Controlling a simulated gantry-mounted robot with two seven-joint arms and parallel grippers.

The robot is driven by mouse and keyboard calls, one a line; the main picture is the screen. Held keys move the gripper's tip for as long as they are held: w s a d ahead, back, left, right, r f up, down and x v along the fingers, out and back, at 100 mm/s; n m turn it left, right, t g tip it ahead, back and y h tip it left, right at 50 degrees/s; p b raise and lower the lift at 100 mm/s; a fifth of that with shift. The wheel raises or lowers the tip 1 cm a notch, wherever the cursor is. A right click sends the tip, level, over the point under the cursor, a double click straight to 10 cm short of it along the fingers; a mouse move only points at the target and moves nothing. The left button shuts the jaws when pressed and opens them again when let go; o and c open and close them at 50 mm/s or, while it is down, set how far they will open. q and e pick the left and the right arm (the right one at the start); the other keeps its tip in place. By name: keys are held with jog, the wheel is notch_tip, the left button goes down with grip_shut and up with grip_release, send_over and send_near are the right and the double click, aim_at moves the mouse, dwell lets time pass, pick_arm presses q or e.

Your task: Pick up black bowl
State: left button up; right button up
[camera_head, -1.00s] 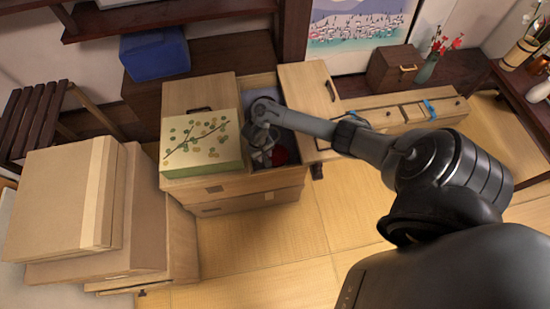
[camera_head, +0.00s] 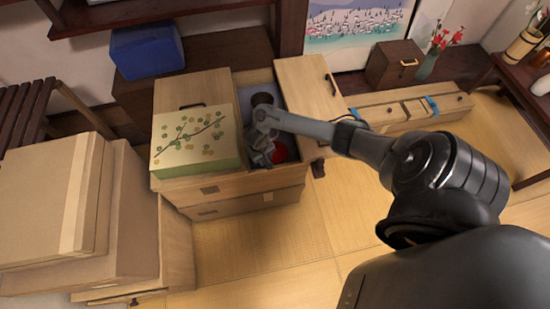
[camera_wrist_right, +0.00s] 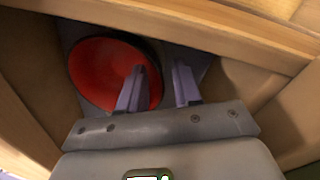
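The black bowl with a red inside (camera_head: 279,154) sits in an open compartment of the wooden cabinet, partly hidden by my right gripper (camera_head: 262,156). In the right wrist view the bowl (camera_wrist_right: 100,72) lies at the compartment's bottom, red inside facing up, with a dark rim. My right gripper (camera_wrist_right: 160,68) is open there. One finger is over the bowl's red inside and the other is beyond its right rim, so the rim lies between them in the picture. I cannot tell whether either finger touches it. My left gripper is not in view.
A dark cup-like object (camera_head: 262,99) stands farther back in the compartment. A green patterned box (camera_head: 196,160) sits on the cabinet to the left, and a wooden door panel (camera_head: 308,95) flanks the right. Wooden compartment walls (camera_wrist_right: 215,35) surround the gripper closely.

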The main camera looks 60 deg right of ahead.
jog(key=shift+c, duration=0.3)
grip_shut()
jog(key=shift+r, duration=0.1)
